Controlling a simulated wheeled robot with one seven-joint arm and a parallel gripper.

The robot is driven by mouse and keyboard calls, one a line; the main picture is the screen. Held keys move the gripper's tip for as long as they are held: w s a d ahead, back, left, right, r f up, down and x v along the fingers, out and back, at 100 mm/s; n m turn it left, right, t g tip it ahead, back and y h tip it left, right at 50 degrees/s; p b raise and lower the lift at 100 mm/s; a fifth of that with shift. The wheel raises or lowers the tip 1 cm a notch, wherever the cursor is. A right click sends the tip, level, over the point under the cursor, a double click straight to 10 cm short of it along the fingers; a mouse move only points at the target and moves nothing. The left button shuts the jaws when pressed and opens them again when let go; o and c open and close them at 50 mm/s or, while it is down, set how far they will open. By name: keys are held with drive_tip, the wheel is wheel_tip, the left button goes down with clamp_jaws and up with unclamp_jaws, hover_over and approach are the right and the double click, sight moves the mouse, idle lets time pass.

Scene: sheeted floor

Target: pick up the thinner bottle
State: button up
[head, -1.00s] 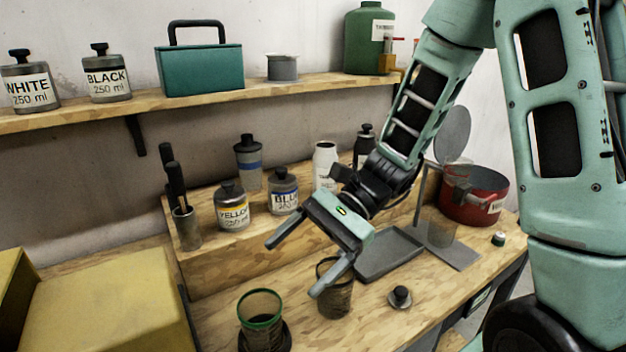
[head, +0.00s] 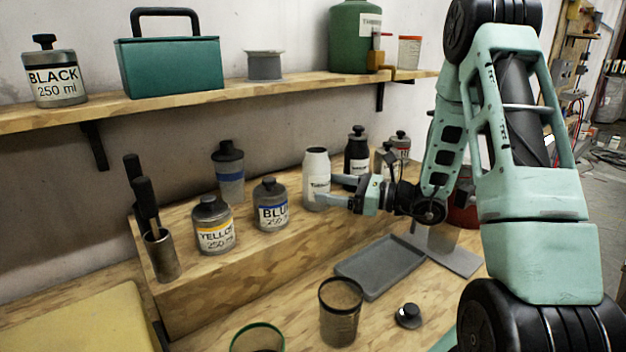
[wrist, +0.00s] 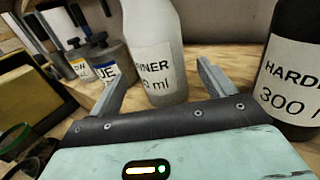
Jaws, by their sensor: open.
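The thinner bottle (head: 316,168) is a pale grey-white bottle standing upright on the raised wooden step. Its label, ending in "NNER", shows in the wrist view (wrist: 152,62). My gripper (head: 327,190) is open and level with the bottle, reaching in from the right. In the wrist view, the bottle stands between the lines of my two fingertips (wrist: 158,75), with a gap on each side. I cannot tell how far the fingertips reach along its sides.
A black hardener bottle (wrist: 292,75) stands close to the right finger. Blue (head: 271,207) and yellow (head: 213,228) paint bottles stand left on the step. A grey tray (head: 380,267) and a mesh cup (head: 340,312) sit on the lower bench. A shelf (head: 215,97) runs above.

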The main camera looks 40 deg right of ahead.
sight(309, 182)
drive_tip(key=x, duration=0.1)
drive_tip(key=p+x, duration=0.1)
drive_tip(key=x, duration=0.1)
drive_tip(key=p+x, duration=0.1)
drive_tip(key=x, duration=0.1)
drive_tip(key=shift+w+a+r, duration=0.1)
drive_tip(key=shift+w+r, duration=0.2)
drive_tip(key=shift+w+a+f, duration=0.1)
drive_tip(key=shift+w+a, duration=0.05)
drive_tip(key=shift+w, duration=0.1)
drive_tip(key=c, duration=1.4)
